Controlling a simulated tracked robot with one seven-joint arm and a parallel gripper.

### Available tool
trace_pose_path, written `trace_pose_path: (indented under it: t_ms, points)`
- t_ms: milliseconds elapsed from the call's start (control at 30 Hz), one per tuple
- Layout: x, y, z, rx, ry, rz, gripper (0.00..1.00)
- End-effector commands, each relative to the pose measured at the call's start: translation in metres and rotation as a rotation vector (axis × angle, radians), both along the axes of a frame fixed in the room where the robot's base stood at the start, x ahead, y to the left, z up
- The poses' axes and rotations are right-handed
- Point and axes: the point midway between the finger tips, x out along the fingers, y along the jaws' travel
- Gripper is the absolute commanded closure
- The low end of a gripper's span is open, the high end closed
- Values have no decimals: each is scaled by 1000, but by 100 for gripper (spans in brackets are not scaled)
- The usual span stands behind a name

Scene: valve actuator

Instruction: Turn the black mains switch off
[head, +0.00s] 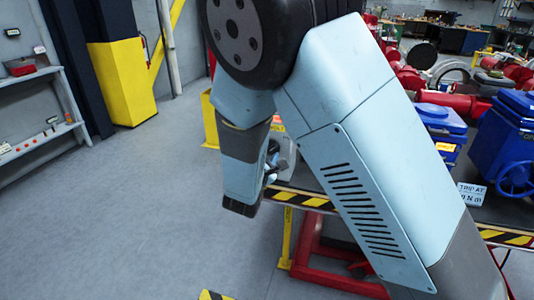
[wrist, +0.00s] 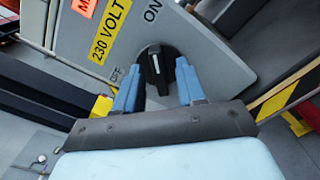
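The black mains switch (wrist: 158,68) is a round rotary knob with a white pointer mark, on a grey box (wrist: 215,55) in the wrist view. Its pointer mark faces up, roughly toward the word ON. The word OFF is to the knob's left, partly beside a finger. My gripper (wrist: 157,88) is open, with its two blue fingers on either side of the knob. I cannot tell whether they touch it.
A yellow 230 VOLT label (wrist: 110,32) is on the box. In the head view, a workbench with a black-yellow striped edge (head: 300,198) carries a blue valve actuator (head: 505,140) and red pipework (head: 455,104). The floor (head: 130,220) at left is clear.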

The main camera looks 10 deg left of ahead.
Motion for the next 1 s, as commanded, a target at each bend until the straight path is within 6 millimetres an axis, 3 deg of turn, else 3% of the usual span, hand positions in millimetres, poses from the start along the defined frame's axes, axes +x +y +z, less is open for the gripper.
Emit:
trace_pose_path:
  t_ms: [367,767,1000]
  points:
    - [5,0,0,0,0,1,61]
    - [4,0,0,-1,0,1,98]
    - [4,5,-1,-1,1,1,100]
